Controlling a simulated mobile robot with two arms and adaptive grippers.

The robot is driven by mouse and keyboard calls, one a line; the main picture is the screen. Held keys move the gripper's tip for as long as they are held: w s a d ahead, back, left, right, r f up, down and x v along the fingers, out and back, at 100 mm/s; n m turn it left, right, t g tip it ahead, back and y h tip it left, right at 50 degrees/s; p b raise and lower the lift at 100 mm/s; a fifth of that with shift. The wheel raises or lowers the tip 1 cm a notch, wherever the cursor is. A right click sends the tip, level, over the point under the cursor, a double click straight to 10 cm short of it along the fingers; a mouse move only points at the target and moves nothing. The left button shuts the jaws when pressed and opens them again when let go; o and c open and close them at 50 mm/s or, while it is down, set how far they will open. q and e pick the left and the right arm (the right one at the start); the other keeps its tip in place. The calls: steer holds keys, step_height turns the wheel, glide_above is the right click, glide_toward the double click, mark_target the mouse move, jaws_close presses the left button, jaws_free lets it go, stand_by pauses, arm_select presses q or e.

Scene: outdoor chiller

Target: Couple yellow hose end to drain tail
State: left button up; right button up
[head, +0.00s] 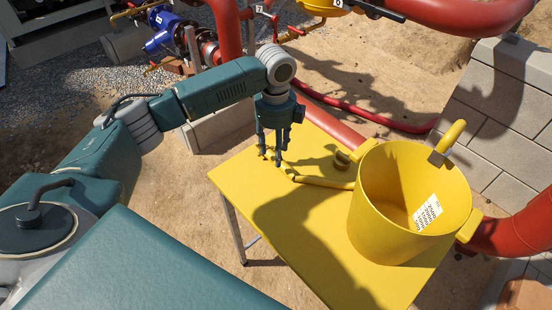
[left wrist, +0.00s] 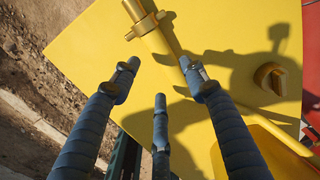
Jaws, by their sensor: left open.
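The yellow hose (head: 325,182) lies on the yellow table, its end with a lugged coupling near the table's far left edge. In the left wrist view the hose end (left wrist: 143,22) shows at the top, with the hose running down to the right. My left gripper (head: 271,157) points down over the hose near this end. Its three fingers (left wrist: 160,76) are spread and hold nothing; whether they touch the hose is unclear. I cannot pick out the drain tail with certainty. My right gripper is out of view.
A yellow bucket (head: 376,209) stands on the table (head: 290,238), with a curved yellow pipe clipped to its rim. A small yellow knob-like fitting (head: 341,161) sits beside it. Red pipes (head: 340,129), a blue valve body (head: 160,35) and a block wall (head: 497,110) lie beyond.

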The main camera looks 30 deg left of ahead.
mark_target(274, 159)
arm_select(q)
steer(key=f, duration=0.3)
steer(key=a+f+p, duration=0.1)
steer(key=shift+w+f, duration=0.3)
steer(key=shift+f, duration=0.3)
steer(key=shift+c, duration=0.5)
jaws_close()
steer(key=shift+w, duration=0.1)
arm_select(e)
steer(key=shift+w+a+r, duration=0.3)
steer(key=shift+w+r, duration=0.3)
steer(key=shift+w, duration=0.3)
arm_select(q)
steer(key=shift+r, duration=0.15)
steer(key=shift+r, duration=0.55)
step_height(274, 159, up, 19)
steer(key=b, duration=0.1)
steer(key=shift+b, duration=0.4)
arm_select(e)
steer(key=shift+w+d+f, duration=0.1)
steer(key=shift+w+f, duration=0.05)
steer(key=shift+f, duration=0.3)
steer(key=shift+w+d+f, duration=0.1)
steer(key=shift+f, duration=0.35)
arm_select(q)
steer(key=shift+f, duration=0.1)
